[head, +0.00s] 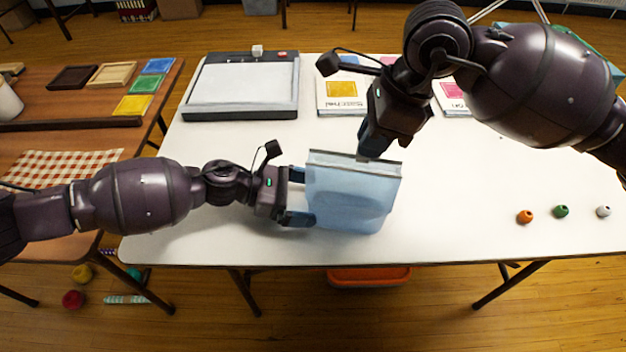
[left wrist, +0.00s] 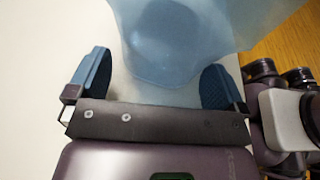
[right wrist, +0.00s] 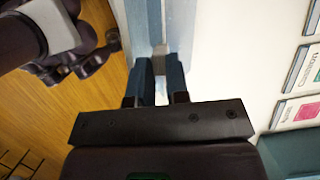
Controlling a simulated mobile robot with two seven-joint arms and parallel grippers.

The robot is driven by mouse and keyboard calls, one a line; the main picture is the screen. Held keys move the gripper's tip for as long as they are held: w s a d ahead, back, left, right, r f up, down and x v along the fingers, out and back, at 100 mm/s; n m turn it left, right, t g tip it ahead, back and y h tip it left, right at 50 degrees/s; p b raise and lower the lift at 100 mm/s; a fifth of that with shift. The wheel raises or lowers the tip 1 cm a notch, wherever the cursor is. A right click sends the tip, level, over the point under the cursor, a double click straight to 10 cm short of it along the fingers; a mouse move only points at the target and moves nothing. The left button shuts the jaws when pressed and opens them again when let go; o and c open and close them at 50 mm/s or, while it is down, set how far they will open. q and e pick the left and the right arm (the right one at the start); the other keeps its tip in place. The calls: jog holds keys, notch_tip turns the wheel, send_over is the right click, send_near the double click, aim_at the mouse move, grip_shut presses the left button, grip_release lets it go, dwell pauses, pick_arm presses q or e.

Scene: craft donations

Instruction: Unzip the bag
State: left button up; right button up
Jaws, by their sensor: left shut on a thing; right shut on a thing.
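The light blue translucent bag (head: 348,200) stands on the white table with its zip strip (head: 330,158) along the top edge. My left gripper (head: 306,196) holds the bag's left side, its fingers wide apart. In the left wrist view the bag (left wrist: 170,45) bulges between the two fingers (left wrist: 155,78). My right gripper (head: 370,153) points down at the top edge, right of its middle. In the right wrist view its fingers (right wrist: 160,75) are close together on a small grey zip pull (right wrist: 159,62) at the strip. Its arm hides part of the strip in the head view.
A paper trimmer (head: 242,88) stands at the back left. Booklets with coloured squares (head: 341,92) lie behind the bag. Orange (head: 525,217), green (head: 561,212) and white (head: 603,212) beads lie at the right. The table between bag and beads is clear.

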pick_arm(q)
jog(key=shift+w+r, duration=0.1)
pick_arm(e)
jog(key=shift+a+f, duration=0.15)
jog(key=shift+a, duration=1.3)
jog(key=shift+a+f, duration=0.1)
jog(key=shift+a, duration=1.3)
jog(key=o, duration=0.8)
jog(key=shift+w, duration=0.15)
jog(key=shift+r, duration=0.15)
jog(key=shift+c, duration=0.8)
jog(key=shift+r, duration=0.1)
pick_arm(q)
jog(key=shift+c, duration=0.3)
pick_arm(e)
notch_tip(320, 180, up, 7)
